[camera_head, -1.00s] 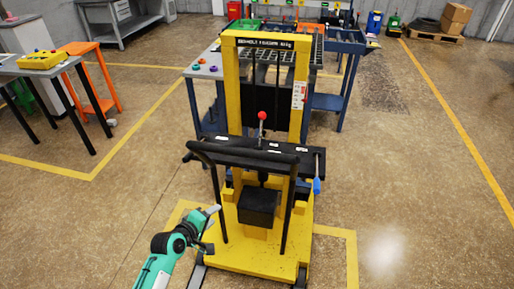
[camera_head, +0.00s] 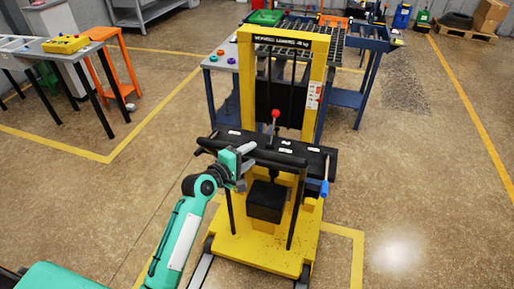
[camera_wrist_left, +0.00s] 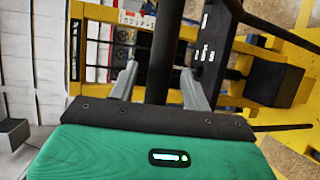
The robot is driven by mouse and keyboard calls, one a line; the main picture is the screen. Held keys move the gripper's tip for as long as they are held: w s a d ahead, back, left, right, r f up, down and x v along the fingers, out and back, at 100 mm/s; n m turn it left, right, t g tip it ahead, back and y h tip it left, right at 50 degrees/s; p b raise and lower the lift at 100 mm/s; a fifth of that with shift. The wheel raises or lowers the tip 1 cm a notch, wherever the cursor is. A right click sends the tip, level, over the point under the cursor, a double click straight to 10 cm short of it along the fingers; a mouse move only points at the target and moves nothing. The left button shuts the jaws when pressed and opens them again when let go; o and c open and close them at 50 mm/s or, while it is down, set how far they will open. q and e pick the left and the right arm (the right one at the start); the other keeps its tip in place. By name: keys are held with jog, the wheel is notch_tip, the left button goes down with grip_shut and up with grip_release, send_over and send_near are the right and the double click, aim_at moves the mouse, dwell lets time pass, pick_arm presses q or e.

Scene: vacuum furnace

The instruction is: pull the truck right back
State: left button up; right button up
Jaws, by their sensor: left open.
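The truck is a yellow lift stacker (camera_head: 244,90) with a tall mast, a black platform and a yellow base. A black push handle (camera_head: 284,162) runs across its near side. A red-knobbed lever (camera_head: 275,114) and a blue-gripped lever (camera_head: 324,188) are on it. My left gripper (camera_head: 246,160) is at the left part of the handle. In the left wrist view, the open fingers (camera_wrist_left: 157,82) stand on either side of a black bar (camera_wrist_left: 161,50); contact cannot be told. My right gripper is out of view.
A blue roller table (camera_head: 366,70) stands behind the truck. A grey bench with a yellow control box (camera_head: 66,43) and an orange stand (camera_head: 122,88) are at the left. Yellow lines mark the floor.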

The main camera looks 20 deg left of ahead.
aim_at(257, 151)
pick_arm(q)
jog(key=shift+p+x, duration=0.3)
jog(key=shift+x, duration=1.8)
jog(key=shift+f, duration=0.1)
grip_shut()
